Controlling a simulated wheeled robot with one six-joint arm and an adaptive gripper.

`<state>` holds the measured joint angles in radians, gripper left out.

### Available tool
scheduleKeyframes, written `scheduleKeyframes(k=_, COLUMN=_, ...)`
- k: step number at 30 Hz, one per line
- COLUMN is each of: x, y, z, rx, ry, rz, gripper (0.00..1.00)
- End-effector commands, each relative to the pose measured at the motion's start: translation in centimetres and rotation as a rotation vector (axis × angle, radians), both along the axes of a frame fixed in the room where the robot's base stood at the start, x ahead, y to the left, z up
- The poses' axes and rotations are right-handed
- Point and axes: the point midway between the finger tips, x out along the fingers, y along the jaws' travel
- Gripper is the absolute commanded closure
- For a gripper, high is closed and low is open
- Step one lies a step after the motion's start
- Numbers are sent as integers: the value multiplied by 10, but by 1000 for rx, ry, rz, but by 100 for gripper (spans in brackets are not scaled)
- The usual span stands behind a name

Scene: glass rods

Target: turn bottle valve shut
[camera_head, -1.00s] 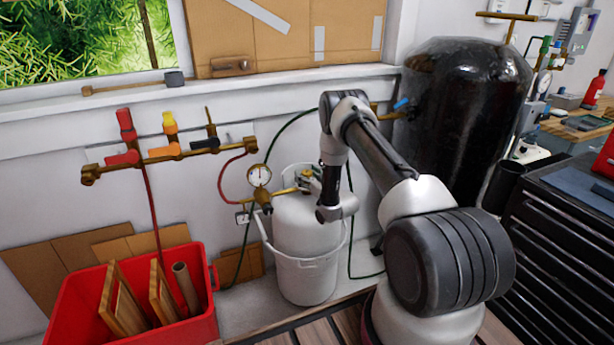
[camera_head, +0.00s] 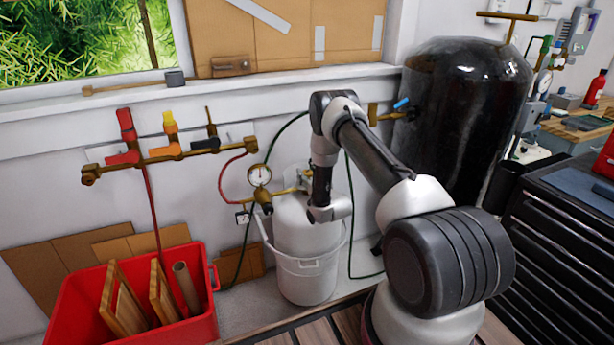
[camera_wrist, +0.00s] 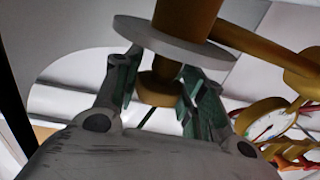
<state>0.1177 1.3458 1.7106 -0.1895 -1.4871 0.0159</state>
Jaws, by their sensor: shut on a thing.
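The white gas bottle (camera_head: 292,232) stands upright in a white bucket (camera_head: 308,277) against the wall. Its brass valve (camera_head: 306,174) is at the top, mostly hidden behind my wrist in the head view. In the wrist view, a brass valve part (camera_wrist: 160,88) sits below a flat grey disc (camera_wrist: 172,40). My gripper (camera_wrist: 158,92) has one finger on each side of this brass part and is shut on it. In the head view the fingers are hidden by my arm.
A pressure gauge (camera_head: 259,175) with brass fittings and a red hose is left of the bottle; the gauge also shows in the wrist view (camera_wrist: 268,124). A red bin (camera_head: 75,310) stands at lower left. A black tank (camera_head: 462,110) stands at right.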

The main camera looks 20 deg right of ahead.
Motion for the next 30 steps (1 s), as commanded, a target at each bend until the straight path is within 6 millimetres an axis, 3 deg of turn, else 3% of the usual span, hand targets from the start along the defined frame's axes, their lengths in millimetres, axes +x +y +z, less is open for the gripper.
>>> scheduleKeyframes(k=18, x=1, y=3, z=0, rx=1, ry=-2, rz=-485, gripper=83)
scheduleKeyframes(k=30, x=0, y=1, z=0, rx=1, ry=0, rz=-655, gripper=83)
